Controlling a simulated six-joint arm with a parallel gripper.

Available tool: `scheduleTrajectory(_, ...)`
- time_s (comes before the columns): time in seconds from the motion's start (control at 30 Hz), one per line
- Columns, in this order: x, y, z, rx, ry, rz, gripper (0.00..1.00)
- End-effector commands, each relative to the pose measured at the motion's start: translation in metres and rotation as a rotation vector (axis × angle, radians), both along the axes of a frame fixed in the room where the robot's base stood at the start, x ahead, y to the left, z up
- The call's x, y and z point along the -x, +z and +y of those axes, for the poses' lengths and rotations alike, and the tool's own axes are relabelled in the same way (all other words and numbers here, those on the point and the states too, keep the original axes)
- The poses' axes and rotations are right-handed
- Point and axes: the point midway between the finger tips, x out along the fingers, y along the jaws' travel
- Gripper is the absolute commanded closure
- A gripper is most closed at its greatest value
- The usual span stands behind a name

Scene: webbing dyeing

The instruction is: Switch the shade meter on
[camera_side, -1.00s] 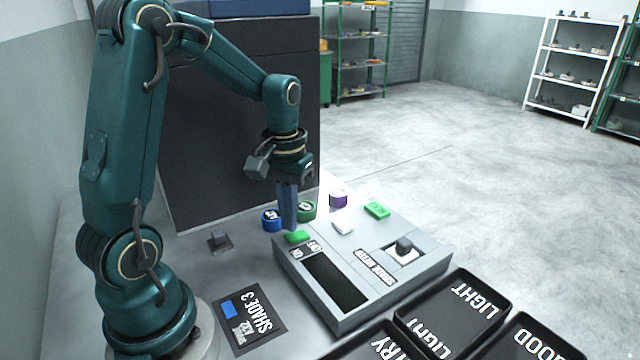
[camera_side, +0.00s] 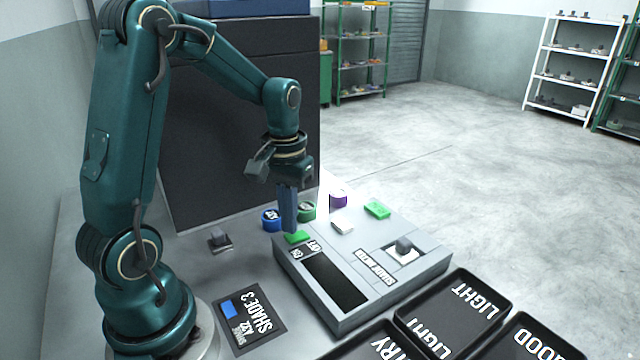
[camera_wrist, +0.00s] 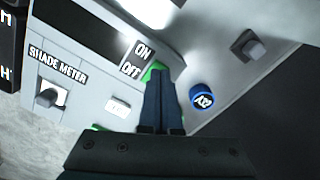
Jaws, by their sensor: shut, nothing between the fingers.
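The shade meter (camera_side: 425,262) is a grey box with a dark display window (camera_side: 335,280) on its near left part. A green switch (camera_side: 297,237) sits at its left corner beside ON and OFF labels; the wrist view shows part of this green switch (camera_wrist: 151,71). My gripper (camera_side: 289,231) is shut and empty, pointing down with its fingertips at the switch. In the wrist view the fingertips (camera_wrist: 161,72) cover part of the green switch. I cannot tell whether they touch it or which way it is set.
Blue (camera_side: 271,219), green (camera_side: 307,210) and purple (camera_side: 338,198) round pieces stand behind the meter. Black trays (camera_side: 455,312) lie at the front right.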

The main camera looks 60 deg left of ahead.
Motion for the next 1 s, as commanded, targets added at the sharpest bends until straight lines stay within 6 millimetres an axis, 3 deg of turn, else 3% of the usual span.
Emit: scheduleTrajectory(1.0, 0.0, -0.015, 0.0, 0.0, 0.0, 0.001, 1.0)
